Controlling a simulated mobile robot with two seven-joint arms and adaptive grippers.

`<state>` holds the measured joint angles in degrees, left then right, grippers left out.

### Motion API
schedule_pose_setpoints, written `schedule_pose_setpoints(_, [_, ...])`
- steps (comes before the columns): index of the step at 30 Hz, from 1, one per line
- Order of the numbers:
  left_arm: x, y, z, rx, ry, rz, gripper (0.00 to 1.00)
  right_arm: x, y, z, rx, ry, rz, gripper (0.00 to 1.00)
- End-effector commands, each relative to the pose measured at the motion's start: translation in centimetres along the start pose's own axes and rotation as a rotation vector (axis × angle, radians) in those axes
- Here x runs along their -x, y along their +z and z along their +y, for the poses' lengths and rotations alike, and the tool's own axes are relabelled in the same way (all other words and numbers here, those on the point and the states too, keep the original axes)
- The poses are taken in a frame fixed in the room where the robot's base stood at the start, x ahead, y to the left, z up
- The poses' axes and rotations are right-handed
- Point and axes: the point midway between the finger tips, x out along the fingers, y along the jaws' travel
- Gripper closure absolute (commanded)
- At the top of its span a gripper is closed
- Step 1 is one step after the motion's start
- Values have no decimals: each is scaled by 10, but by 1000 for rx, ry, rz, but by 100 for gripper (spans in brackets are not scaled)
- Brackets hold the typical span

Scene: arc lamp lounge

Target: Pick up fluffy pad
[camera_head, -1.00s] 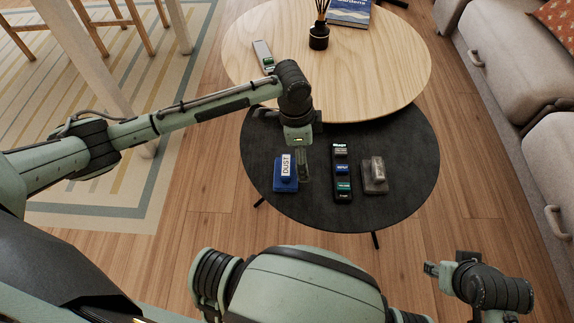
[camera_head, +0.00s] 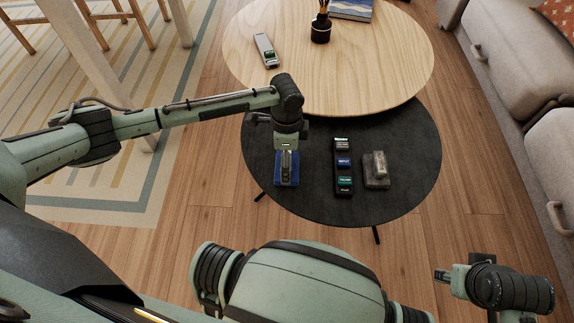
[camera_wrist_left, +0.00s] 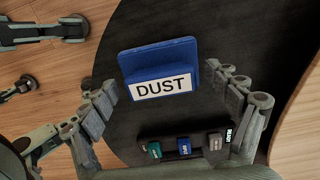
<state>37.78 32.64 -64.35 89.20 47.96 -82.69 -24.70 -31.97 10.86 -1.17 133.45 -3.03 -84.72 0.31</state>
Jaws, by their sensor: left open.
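A blue block with a white "DUST" label (camera_wrist_left: 160,72) lies on the round black table (camera_head: 410,150); its lower part shows in the head view (camera_head: 287,183). My left gripper (camera_head: 287,168) is open and points down over it. In the left wrist view its fingers stand on both sides of the block, with space on each side. A grey block with a paler top piece (camera_head: 376,168) lies further right on the table. I cannot tell whether either block is fluffy. My right gripper (camera_head: 441,276) hangs at the lower right, away from the table; its finger gap is unclear.
A black strip with coloured labels (camera_head: 343,168) lies between the two blocks. A round wooden table (camera_head: 340,75) overlaps behind, with a grey device (camera_head: 265,50), a black reed jar (camera_head: 320,30) and a book (camera_head: 351,8). A sofa (camera_head: 500,60) stands right.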

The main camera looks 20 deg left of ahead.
Motion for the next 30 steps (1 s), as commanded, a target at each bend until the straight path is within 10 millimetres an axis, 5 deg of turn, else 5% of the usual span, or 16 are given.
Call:
schedule_pose_setpoints(15, [1,-1,0,-1,-1,1,66,0,0,0,1,0,2,60])
schedule_pose_setpoints(23, [2,-1,0,-1,-1,2,66,0,-1,0,0,0,3,60])
schedule_pose_setpoints(30, [25,-1,-1,-1,-3,3,66,-1,-2,0,1,-3,7,60])
